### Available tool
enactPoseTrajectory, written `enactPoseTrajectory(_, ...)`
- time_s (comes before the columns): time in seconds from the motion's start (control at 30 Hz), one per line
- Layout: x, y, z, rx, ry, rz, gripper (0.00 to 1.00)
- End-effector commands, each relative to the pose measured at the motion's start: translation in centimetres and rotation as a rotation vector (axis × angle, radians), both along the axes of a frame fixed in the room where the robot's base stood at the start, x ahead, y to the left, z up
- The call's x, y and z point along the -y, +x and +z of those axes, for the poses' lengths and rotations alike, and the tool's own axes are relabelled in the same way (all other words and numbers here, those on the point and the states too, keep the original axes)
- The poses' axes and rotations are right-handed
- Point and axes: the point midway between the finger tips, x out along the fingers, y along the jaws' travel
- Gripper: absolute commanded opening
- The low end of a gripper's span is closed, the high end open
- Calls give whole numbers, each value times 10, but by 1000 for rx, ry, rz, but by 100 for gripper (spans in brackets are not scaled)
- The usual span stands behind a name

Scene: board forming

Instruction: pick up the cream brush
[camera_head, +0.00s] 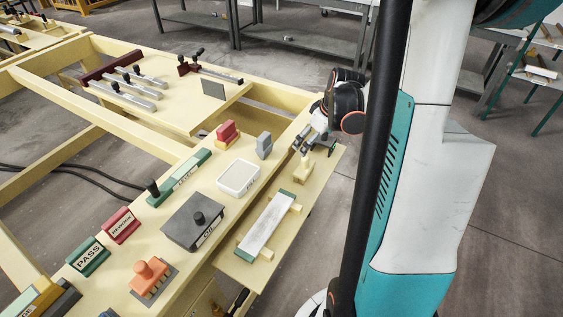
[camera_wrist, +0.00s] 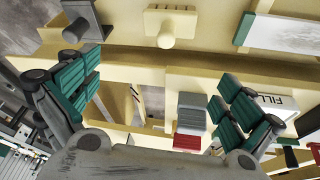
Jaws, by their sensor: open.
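The cream brush (camera_head: 303,168), a pale block with an upright knob, stands on the narrow side shelf near its far end. In the wrist view the brush (camera_wrist: 168,22) shows at the top middle, beyond the fingers. My gripper (camera_head: 303,146) is just above and behind the brush in the head view. In the wrist view my gripper (camera_wrist: 160,92) has its green-padded fingers spread wide, with nothing held between them. The brush looks apart from both fingers.
A white board with green ends (camera_head: 266,226) lies on the same shelf. On the bench beside it are a grey block (camera_head: 264,145), a red block (camera_head: 228,131), a white tray (camera_head: 238,178) and a dark box with a knob (camera_head: 194,222). A dark grey knobbed piece (camera_wrist: 84,20) is left of the brush.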

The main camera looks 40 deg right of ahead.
Motion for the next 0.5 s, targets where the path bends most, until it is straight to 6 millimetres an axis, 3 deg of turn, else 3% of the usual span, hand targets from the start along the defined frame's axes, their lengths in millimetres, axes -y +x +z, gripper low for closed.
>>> enactPoseTrajectory(0.1,16,-11,-18,11,56,-27,100)
enactPoseTrajectory(0.23,20,-14,-26,18,83,-34,100)
enactPoseTrajectory(0.5,18,3,-67,19,84,-31,100)
